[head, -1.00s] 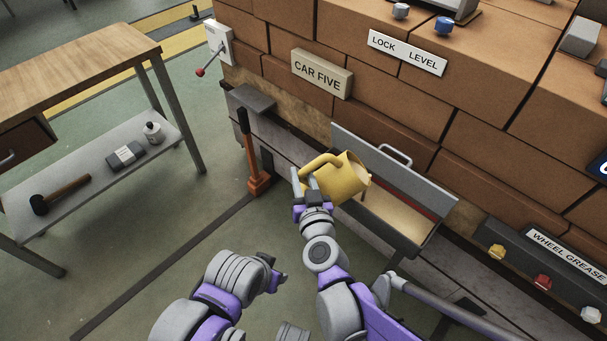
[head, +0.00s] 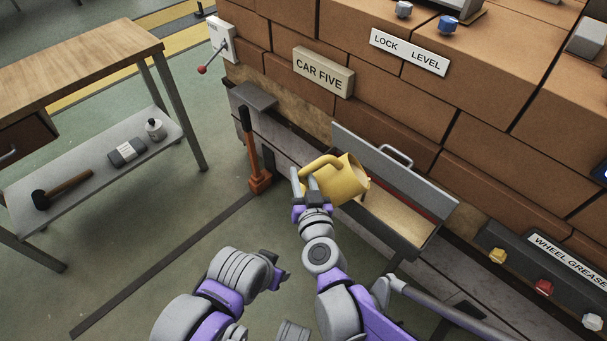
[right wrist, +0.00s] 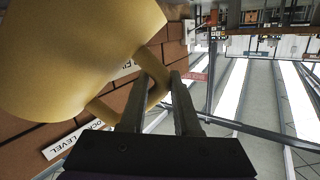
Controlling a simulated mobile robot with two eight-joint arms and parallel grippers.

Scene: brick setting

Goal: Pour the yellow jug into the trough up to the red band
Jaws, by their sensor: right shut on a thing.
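The yellow jug (head: 340,181) is tilted, its mouth turned right over the left end of the grey trough (head: 372,158). My right gripper (head: 304,178) is shut on the jug's handle; in the right wrist view its fingers (right wrist: 168,85) are at the handle, with the jug (right wrist: 70,50) at upper left. The trough holds a pale tan fill (head: 397,218). Part of the red band (head: 425,210) shows along its inner back wall; the jug hides the left part. I cannot make out a stream. My left gripper (head: 281,273) hangs low, away from the trough; its jaws are unclear.
An orange-footed lever (head: 256,165) with a dark handle stands left of the jug. A brick-patterned wall (head: 400,115) rises behind the trough. A wheel grease box (head: 550,262) with coloured knobs is at right. A workbench (head: 80,70) stands at left, with open floor between.

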